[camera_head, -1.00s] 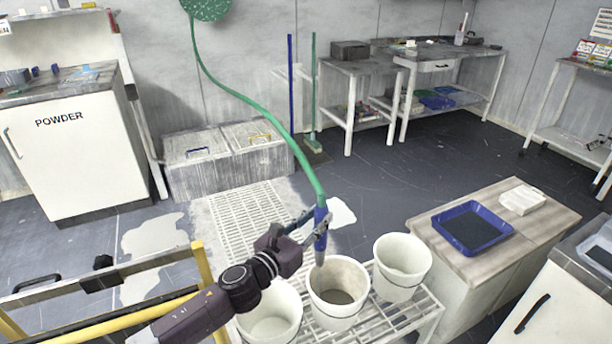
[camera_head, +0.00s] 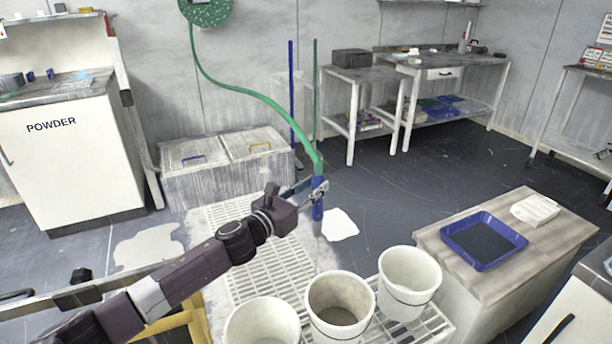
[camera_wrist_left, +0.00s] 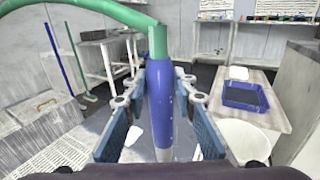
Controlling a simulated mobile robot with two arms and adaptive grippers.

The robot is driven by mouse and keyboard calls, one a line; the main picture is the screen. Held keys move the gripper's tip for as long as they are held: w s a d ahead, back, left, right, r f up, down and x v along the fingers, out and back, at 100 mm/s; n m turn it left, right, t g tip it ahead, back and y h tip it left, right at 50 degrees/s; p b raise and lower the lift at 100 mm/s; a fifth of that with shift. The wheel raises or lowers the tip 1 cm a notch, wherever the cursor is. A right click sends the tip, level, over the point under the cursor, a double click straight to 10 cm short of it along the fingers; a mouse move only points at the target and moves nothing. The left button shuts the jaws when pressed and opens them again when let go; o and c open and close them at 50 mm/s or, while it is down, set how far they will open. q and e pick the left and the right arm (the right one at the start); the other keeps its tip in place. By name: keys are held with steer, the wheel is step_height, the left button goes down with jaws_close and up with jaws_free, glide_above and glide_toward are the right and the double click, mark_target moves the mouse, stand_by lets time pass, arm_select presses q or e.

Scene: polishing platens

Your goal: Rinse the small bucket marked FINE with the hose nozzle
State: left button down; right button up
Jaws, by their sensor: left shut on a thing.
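My left gripper (camera_head: 317,190) is shut on the blue hose nozzle (camera_head: 318,208), which hangs upright with the green hose (camera_head: 262,98) at its top. In the left wrist view the nozzle (camera_wrist_left: 160,105) stands between the two fingers. Three white buckets stand in a row on a slatted rack: a left one (camera_head: 258,322), a middle one (camera_head: 338,318) with a brownish grey inside, and a right one (camera_head: 408,285). The nozzle is above and beyond the middle bucket, apart from it. No FINE mark is readable. My right gripper is not in view.
The white slatted rack (camera_head: 432,328) holds the buckets. To its right, a wooden-topped cabinet (camera_head: 440,240) carries a blue tray (camera_head: 484,241) and a white block (camera_head: 535,210). A floor grate (camera_head: 245,255) and a pale puddle (camera_head: 340,226) lie beyond. The hose reel (camera_head: 207,10) hangs on the wall.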

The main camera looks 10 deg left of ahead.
arm_select(q)
steer(key=s+d, duration=0.8)
steer(key=s, duration=0.4)
steer(key=shift+s+d+b, duration=0.25)
steer(key=shift+s+b, duration=0.1)
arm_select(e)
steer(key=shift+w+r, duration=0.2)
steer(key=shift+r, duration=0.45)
arm_select(q)
steer(key=shift+r, duration=0.1)
